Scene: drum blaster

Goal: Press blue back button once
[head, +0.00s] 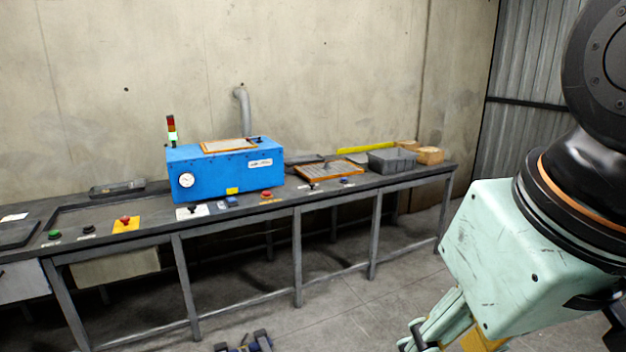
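Two small blue controls show on the bench. One blue button (232,201) sits at the bench front below the blue machine (225,172), just right of a pale plate with a dark knob (192,209). Dark parts (257,340) at the bottom edge may be my gripper's fingertips, cut off by the frame. They are well below and apart from the bench controls. Their opening cannot be judged.
Red buttons (266,194) and (125,219), a green button (54,234) and a black button (88,229) line the bench front. An orange-framed tray (330,170) and grey bin (392,160) stand right. My mint arm housing fills the right side. Floor before the bench looks clear.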

